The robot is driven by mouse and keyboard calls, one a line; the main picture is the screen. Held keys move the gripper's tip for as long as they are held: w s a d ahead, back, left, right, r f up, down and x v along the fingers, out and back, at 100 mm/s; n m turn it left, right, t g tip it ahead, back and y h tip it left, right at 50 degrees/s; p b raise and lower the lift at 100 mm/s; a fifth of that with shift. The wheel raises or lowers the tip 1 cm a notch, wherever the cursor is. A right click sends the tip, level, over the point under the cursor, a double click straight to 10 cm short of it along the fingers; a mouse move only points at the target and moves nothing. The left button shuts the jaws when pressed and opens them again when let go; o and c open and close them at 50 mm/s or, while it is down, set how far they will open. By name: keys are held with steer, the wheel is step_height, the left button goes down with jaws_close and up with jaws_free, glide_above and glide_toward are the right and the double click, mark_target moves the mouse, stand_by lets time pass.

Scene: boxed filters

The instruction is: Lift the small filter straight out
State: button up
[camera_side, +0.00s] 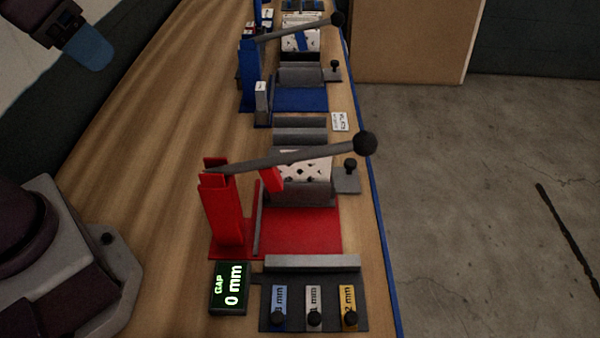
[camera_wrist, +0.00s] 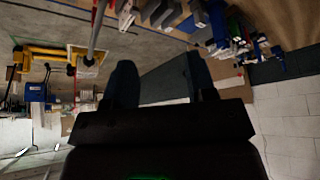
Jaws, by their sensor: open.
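I cannot make out for sure which thing is the small filter. A white block with dark holes (camera_side: 313,174) sits in the grey holder of the red fixture (camera_side: 223,213), partly behind the dark lever (camera_side: 290,159). A similar white block (camera_side: 301,38) sits in the blue fixture (camera_side: 249,77) farther back. My gripper (camera_side: 84,45) is at the upper left of the side view, well away from both fixtures. In the wrist view, its two dark fingers are apart with nothing between them (camera_wrist: 160,78).
A display (camera_side: 230,288) reads "GAP 0 mm". Ball-ended levers reach over both fixtures. The wooden table (camera_side: 150,150) is bare left of them. A cardboard box (camera_side: 410,40) stands beyond its right edge.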

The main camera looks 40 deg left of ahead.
steer(key=m+g, duration=0.6)
steer(key=m, duration=0.3)
glide_above(302, 163)
steer(key=f, duration=2.1)
steer(key=shift+w+a+f, duration=0.25)
steer(key=shift+w+f, duration=0.05)
steer(key=shift+a+f, duration=0.1)
steer(key=shift+f, duration=3.05)
jaws_close()
